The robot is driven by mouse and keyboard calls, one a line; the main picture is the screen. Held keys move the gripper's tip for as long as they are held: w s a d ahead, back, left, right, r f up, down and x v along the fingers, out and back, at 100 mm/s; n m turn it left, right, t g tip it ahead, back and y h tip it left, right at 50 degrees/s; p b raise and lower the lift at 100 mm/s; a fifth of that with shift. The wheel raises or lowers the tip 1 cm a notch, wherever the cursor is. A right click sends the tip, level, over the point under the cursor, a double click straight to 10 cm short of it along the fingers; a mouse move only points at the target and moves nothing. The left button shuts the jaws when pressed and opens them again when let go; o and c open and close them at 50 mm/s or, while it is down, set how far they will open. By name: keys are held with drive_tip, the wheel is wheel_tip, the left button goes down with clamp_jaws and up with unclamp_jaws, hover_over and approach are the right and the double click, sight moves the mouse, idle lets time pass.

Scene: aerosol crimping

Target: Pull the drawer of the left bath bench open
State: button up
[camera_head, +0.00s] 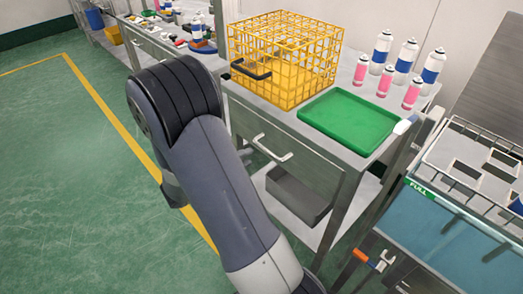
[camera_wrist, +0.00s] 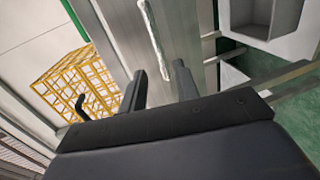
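The grey metal bench (camera_head: 375,170) with the yellow wire cage on top has a drawer (camera_head: 310,165) with a pale bar handle (camera_head: 270,150). The drawer front looks flush with the bench, so it is shut. In the wrist view the handle (camera_wrist: 152,38) runs up the drawer front (camera_wrist: 185,35). My gripper (camera_wrist: 160,68) is open, with two dark fingers apart. The handle's near end shows in the gap between the fingertips; I cannot tell whether it lies within their reach. In the head view my arm hides the gripper.
The yellow cage (camera_head: 285,55) with a black handle and a green tray (camera_head: 350,121) stand on the bench, with several spray cans behind. A grey bin (camera_head: 298,195) sits on the lower shelf. A water tank (camera_head: 440,225) is at right. Green floor at left is clear.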

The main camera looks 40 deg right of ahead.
sight(265, 148)
drive_tip(key=x, duration=0.8)
drive_tip(key=shift+d+f, duration=0.1)
drive_tip(key=shift+d, duration=0.15)
clamp_jaws()
